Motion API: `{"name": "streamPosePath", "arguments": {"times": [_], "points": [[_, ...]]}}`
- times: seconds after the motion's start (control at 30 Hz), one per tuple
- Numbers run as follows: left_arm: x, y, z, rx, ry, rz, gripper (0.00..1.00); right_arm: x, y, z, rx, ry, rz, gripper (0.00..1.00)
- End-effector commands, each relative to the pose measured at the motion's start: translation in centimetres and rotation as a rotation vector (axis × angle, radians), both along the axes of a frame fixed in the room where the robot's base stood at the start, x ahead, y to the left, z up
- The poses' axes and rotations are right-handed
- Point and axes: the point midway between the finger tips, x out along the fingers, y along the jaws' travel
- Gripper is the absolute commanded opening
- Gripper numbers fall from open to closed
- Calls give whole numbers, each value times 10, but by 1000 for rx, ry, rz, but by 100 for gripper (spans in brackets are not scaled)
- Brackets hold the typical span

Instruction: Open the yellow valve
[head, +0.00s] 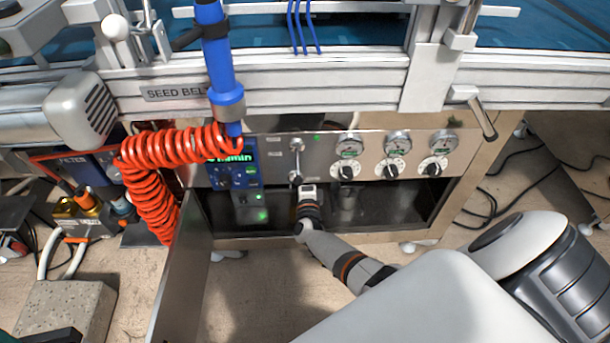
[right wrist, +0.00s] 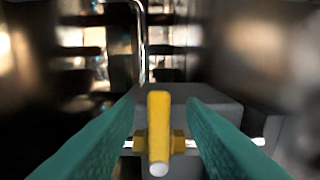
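The yellow valve (right wrist: 158,125) shows in the right wrist view as an upright yellow lever with a pale rounded end and yellow nuts either side on a thin horizontal pipe. My right gripper (right wrist: 160,110) is open, with one teal finger on each side of the lever and a gap on both sides. In the head view my right gripper (head: 308,192) reaches into the dark open cabinet below the control panel (head: 320,160); its fingertips and the valve cannot be made out there.
The open cabinet door (head: 177,285) stands at the left of the opening. Gauges, dials and a switch line the panel above. A red coiled hose (head: 150,175) hangs at the left. A grey block (right wrist: 205,100) sits behind the valve.

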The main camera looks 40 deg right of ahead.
Motion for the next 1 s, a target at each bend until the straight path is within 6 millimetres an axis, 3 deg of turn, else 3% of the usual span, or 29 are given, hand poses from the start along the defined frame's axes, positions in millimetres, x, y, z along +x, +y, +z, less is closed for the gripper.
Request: {"name": "streamPosePath", "arguments": {"times": [0.2,0.5,0.73,1.0], "points": [[0,0,-9,1,2,0,17,16,-9,-1,1,-1,-1,36],[0,0,-9,1,3,0,17,17,-10,0,1,-1,0,36],[1,0,-9,1,3,0,17,17,-10,0,1,0,0,0],[1,0,-7,1,4,0,17,17,-10,1,-13,9,0,0]]}}
